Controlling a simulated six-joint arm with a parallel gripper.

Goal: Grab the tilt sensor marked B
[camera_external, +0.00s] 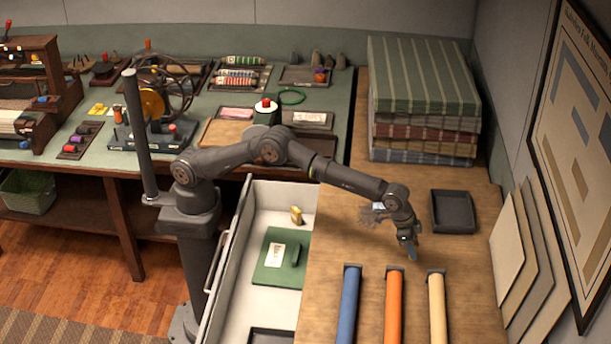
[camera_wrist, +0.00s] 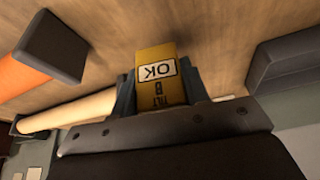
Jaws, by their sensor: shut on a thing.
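The tilt sensor marked B (camera_wrist: 157,70) is a yellow block with a white "OK" label and dark "TILT B" lettering, upside down in the wrist view. My gripper (camera_wrist: 160,88) is shut on it, with one finger on each side. In the external view my gripper (camera_external: 410,248) points down over the wooden counter (camera_external: 340,240), behind the cloth rolls. The sensor is hard to make out there. I cannot tell whether it touches the counter.
Blue (camera_external: 349,305), orange (camera_external: 393,305) and cream (camera_external: 437,305) rolls lie in front of my gripper. An empty dark tray (camera_external: 453,212) is behind it to the right. Folded striped cloths (camera_external: 422,90) are stacked behind. An open drawer (camera_external: 232,290) at left holds a small yellow object (camera_external: 296,215).

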